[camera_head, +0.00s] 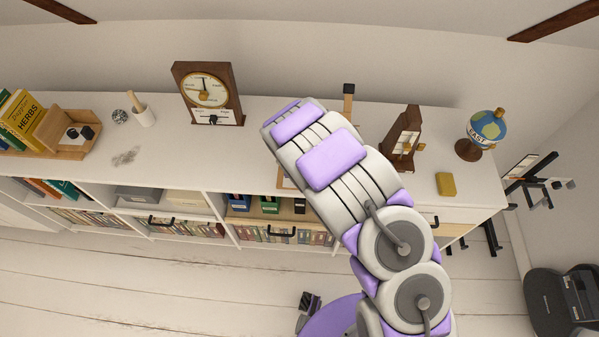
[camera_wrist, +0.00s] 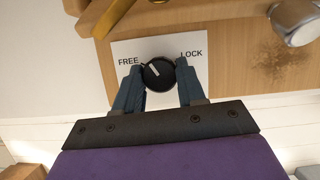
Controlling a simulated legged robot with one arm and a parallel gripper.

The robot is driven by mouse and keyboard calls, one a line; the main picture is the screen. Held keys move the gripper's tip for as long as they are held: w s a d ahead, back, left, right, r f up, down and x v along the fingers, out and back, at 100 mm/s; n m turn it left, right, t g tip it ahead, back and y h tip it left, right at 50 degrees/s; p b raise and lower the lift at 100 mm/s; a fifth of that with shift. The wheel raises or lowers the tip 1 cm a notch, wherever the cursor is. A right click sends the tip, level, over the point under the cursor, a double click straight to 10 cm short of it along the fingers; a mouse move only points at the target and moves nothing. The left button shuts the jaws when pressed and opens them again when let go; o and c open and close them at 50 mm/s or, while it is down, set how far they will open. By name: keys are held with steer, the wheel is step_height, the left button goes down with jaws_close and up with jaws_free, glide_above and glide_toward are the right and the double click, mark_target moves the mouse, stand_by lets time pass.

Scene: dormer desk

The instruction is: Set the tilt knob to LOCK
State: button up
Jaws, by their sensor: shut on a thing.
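The tilt knob (camera_wrist: 159,75) is a round black dial with a white pointer line, on a white label plate (camera_wrist: 158,48) fixed to a wooden panel. The plate reads FREE at the left and LOCK at the right. The pointer aims up and to the left, nearer FREE than LOCK. My gripper (camera_wrist: 160,70) is shut on the knob, one finger on its left side and one on its right. In the head view my arm hides the knob and my gripper.
A metal knob or cap (camera_wrist: 295,20) stands on the wood at the upper right. On the white cabinet top (camera_head: 235,150) are a wooden clock (camera_head: 206,92), a small globe (camera_head: 485,131), a yellow block (camera_head: 445,184) and a white cup (camera_head: 144,117). Books (camera_head: 30,122) stand at the left.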

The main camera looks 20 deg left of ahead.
steer(key=shift+r+p, duration=0.1)
steer(key=shift+p, duration=0.25)
steer(key=m+h+p, duration=0.1)
steer(key=m+p, duration=0.1)
steer(key=p, duration=0.1)
steer(key=shift+a+r+m, duration=0.1)
steer(key=shift+a+m, duration=0.05)
steer(key=shift+m, duration=0.25)
steer(key=m+p, duration=0.1)
steer(key=m, duration=0.1)
steer(key=m+h+p, duration=0.2)
steer(key=m, duration=0.1)
steer(key=shift+a+m, duration=0.25)
steer(key=shift+m, duration=0.05)
steer(key=m+g+h+p, duration=0.1)
steer(key=m, duration=0.3)
steer(key=shift+w+a, duration=0.15)
steer(key=m, duration=0.1)
steer(key=m+g+h, duration=0.1)
steer(key=m, duration=0.1)
steer(key=shift+f+m, duration=0.2)
steer(key=shift+m, duration=0.1)
steer(key=shift+w+r+m+g+b, duration=0.1)
steer(key=shift+m+g+b, duration=0.35)
steer(key=shift+m, duration=0.45)
